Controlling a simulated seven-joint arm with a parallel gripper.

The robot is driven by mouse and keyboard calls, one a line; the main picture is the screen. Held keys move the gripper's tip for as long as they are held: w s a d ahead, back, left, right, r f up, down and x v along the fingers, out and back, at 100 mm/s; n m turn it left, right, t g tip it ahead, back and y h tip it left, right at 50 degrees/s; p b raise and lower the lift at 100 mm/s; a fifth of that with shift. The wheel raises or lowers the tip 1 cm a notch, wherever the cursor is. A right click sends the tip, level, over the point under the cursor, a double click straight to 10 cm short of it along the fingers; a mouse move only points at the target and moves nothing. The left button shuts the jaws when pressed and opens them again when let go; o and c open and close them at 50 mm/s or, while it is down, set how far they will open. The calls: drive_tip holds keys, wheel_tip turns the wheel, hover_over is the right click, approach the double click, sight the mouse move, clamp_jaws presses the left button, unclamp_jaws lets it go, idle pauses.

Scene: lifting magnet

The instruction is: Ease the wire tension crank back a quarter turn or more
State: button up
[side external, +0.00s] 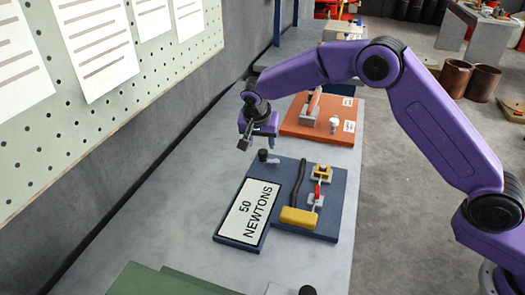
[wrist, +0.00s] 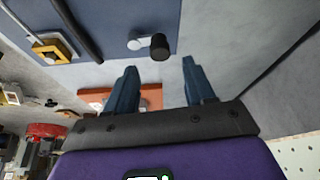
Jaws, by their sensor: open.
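The crank is a short light-grey arm with an upright black knob (side external: 263,155), at the far left corner of the blue board (side external: 337,190). In the wrist view the black knob (wrist: 160,46) and its pale arm (wrist: 138,43) show near the top middle. My gripper (side external: 271,146) is above and just beyond the crank, pointing down. In the wrist view its two dark blue fingers (wrist: 160,65) are apart with nothing between them. The knob appears just past the fingertips, between their lines; I see no contact.
The board carries a sign reading 50 NEWTONS (side external: 249,213), a yellow block (side external: 298,218), a black cable (side external: 299,184) and a yellow bracket (side external: 322,173). An orange board (side external: 291,122) with a lever lies beyond. A pegboard wall (side external: 150,55) runs along the left. Grey bench (side external: 180,195) is clear left of the board.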

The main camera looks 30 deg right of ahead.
sight(263, 152)
drive_tip(key=shift+x, duration=3.15)
clamp_jaws()
